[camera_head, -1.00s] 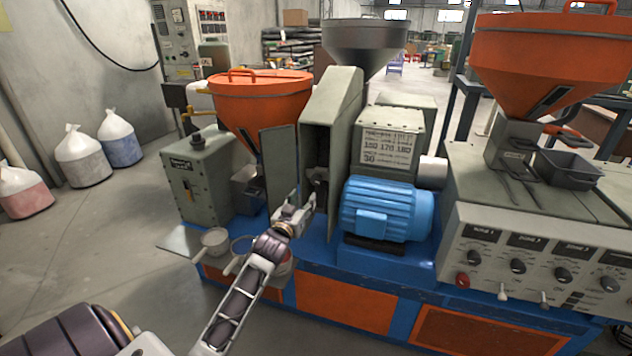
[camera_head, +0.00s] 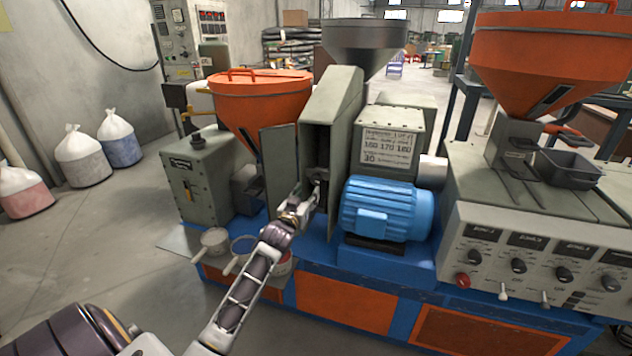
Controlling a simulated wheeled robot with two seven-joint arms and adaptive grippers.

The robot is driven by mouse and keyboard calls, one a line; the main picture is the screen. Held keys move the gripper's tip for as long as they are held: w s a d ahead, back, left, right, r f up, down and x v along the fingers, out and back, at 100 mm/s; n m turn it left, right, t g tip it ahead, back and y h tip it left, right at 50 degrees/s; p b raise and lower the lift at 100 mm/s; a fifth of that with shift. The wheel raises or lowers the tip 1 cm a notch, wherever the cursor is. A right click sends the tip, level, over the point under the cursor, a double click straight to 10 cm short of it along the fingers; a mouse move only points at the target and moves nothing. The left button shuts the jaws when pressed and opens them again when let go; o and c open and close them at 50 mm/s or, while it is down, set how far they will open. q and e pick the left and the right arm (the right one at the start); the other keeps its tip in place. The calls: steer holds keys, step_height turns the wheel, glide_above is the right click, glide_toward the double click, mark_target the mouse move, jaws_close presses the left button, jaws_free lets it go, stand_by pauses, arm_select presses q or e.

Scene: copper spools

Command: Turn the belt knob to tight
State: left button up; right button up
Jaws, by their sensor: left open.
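My left gripper (camera_head: 314,189) is open and reaches into the lower part of the tall grey belt housing (camera_head: 337,105), between its open door and its right wall. The hinged door (camera_head: 280,168) stands open on the left. The belt knob is not clearly visible; the dark inside of the housing and my gripper hide that spot. I cannot tell whether the fingers touch anything. My right gripper is not in view.
The blue motor (camera_head: 388,208) stands close to the right of my gripper. An orange hopper (camera_head: 258,100) is behind the door. A control panel with knobs (camera_head: 518,266) is at right. Open floor lies at left.

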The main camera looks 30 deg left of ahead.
mark_target(315, 181)
arm_select(q)
steer(key=x, duration=0.3)
steer(key=shift+b+x, duration=0.35)
steer(key=shift+x, duration=3.1)
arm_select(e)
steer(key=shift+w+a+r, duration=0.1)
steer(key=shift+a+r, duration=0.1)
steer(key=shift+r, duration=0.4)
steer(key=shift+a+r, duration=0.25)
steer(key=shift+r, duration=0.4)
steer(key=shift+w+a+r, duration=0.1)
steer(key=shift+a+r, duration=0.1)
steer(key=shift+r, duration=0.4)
arm_select(q)
steer(key=c, duration=0.8)
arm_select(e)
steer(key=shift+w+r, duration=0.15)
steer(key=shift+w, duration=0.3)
